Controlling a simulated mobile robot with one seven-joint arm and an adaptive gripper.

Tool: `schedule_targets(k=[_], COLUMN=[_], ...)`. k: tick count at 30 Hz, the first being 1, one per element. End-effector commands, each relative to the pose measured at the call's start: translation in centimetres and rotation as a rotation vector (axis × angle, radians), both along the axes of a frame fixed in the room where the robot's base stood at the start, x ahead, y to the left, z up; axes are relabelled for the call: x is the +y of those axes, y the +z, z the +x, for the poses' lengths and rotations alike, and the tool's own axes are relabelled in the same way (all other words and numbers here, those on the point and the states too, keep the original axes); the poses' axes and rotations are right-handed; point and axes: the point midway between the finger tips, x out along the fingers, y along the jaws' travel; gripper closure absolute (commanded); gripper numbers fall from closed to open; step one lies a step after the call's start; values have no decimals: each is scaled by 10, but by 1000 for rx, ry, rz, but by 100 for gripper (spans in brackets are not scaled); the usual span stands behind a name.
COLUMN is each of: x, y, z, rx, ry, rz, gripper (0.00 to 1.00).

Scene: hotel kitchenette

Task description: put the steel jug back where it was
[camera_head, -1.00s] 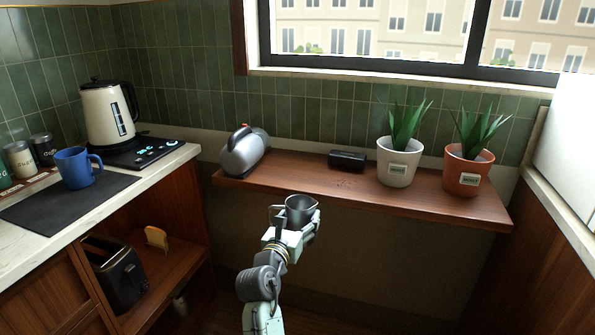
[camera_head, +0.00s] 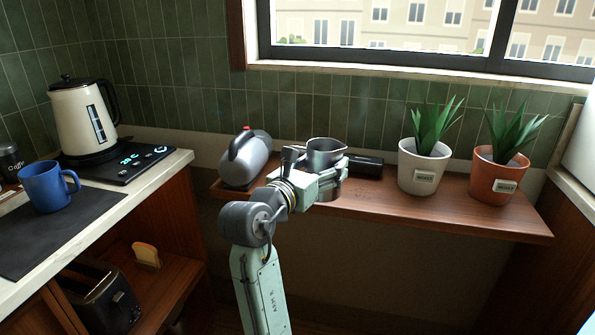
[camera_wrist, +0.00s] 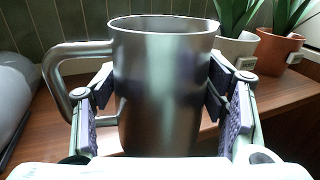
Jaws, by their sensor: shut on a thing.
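The steel jug (camera_head: 325,150) is an open-topped metal jug, held upright between the fingers of my gripper (camera_head: 318,172). In the wrist view the jug (camera_wrist: 165,90) fills the middle, with its handle to the left and a finger pad on each side of its body. My gripper also shows in the wrist view (camera_wrist: 163,105), shut on the jug.
A white pot (camera_head: 420,170) and an orange pot (camera_head: 497,178) with plants stand at the right. The shelf front between jug and pots is clear.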

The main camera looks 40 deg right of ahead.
Motion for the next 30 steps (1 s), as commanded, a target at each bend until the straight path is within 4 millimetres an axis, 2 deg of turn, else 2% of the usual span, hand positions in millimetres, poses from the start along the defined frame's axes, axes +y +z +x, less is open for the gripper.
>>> schedule_targets(k=[4, 7, 21, 25, 30], x=[-3, -10, -59, -67, -70], y=[4, 3, -7, -9, -15], z=[3, 18, 121, 136, 142], rx=[-2, 1, 0, -2, -1], ry=[-5, -5, -3, -3, -3], rz=[-3, -1, -2, -3, -3], gripper=[83, 83, 83, 83, 83])
